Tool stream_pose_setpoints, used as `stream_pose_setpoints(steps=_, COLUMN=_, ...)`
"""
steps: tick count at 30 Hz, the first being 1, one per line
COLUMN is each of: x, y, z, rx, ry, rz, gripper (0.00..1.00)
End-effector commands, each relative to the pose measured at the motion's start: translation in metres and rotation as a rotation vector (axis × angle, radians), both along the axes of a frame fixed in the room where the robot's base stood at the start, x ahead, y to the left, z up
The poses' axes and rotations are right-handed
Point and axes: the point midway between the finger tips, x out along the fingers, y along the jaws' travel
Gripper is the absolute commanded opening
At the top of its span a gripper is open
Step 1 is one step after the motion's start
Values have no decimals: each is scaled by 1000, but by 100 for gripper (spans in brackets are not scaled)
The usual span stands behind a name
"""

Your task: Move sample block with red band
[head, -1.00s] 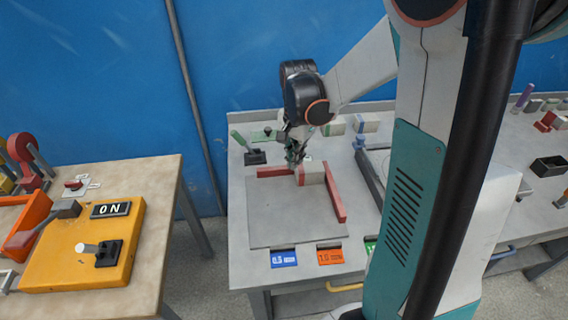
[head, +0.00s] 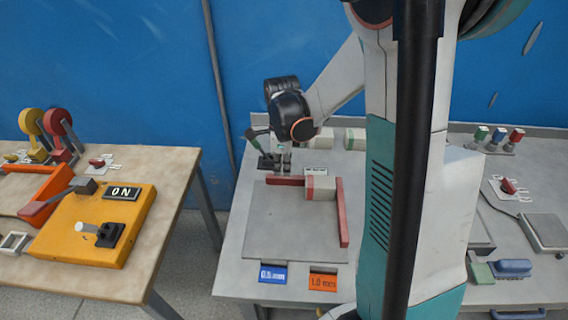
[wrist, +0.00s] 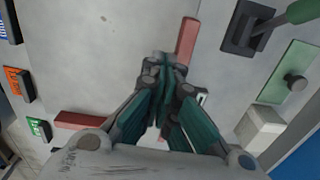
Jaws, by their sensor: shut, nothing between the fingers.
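The sample block with a red band (head: 321,187) is pale, with the band near its left end. In the head view it sits on a grey plate (head: 290,235), in the corner between two red bars, the back bar (head: 285,181) and the right bar (head: 343,215). My gripper (head: 283,172) is shut and empty, pointing down near the back bar, left of the block. In the wrist view my gripper (wrist: 172,68) is shut over the plate, and the red bars show (wrist: 187,40) on either side. I cannot make out the banded block there; the gripper covers part of the plate.
A green-handled lever (head: 262,150) stands behind the plate. Pale blocks (head: 323,138) stand at the back. Blue (head: 272,273) and orange (head: 323,281) labels line the front. A table with a yellow box (head: 90,240) is at left. The plate's front left is clear.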

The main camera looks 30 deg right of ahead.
Motion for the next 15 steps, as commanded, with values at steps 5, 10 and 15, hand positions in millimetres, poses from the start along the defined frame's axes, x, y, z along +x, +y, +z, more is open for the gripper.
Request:
stream_pose_setpoints(steps=5, x=0, y=0, z=-40, rx=0, ry=0, rz=1, gripper=0)
stream_pose_setpoints(steps=10, x=-9, y=-12, z=-53, rx=0, ry=0, rz=-2, gripper=0)
stream_pose_setpoints(steps=15, x=-20, y=-27, z=-51, rx=0, ry=0, rz=-1, gripper=0)
